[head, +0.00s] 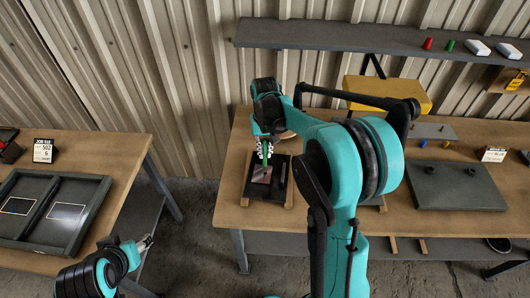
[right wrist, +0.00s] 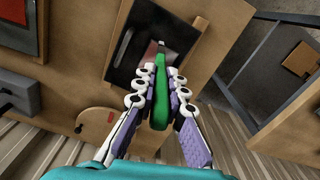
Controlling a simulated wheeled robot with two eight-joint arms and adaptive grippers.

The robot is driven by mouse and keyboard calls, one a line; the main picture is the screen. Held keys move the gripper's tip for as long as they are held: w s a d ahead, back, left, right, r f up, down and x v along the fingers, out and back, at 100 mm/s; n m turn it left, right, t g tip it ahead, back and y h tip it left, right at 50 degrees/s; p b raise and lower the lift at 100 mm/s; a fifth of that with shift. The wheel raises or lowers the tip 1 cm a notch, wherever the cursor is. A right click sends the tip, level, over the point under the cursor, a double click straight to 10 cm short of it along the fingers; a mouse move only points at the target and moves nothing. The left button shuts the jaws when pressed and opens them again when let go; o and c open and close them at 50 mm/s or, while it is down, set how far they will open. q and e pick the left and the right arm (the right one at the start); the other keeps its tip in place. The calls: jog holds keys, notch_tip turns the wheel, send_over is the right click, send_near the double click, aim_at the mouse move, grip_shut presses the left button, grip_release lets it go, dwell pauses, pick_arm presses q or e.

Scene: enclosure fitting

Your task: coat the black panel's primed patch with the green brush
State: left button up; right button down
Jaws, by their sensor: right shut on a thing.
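The black panel (head: 280,187) lies on wooden strips on the right-hand table; it also shows in the right wrist view (right wrist: 124,68). Its primed patch (head: 262,174) is a dull pinkish square, partly behind the brush in the right wrist view (right wrist: 152,50). My right gripper (head: 265,148) is shut on the green brush (right wrist: 160,95), above the panel. The brush points down at the patch; I cannot tell whether its tip touches. My left gripper (head: 147,243) is low at the left, off the left table's edge, holding nothing I can see; its fingers are too small to read.
A dark two-bay tray (head: 70,179) and a job card (head: 43,150) are on the left table. A yellow case (head: 388,92) and a grey plate with knobs (head: 458,190) are on the right table. A wall shelf (head: 340,37) runs above. A floor gap separates the tables.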

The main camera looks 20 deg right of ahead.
jog(key=shift+r+p, duration=0.5)
jog(key=shift+r, duration=0.5)
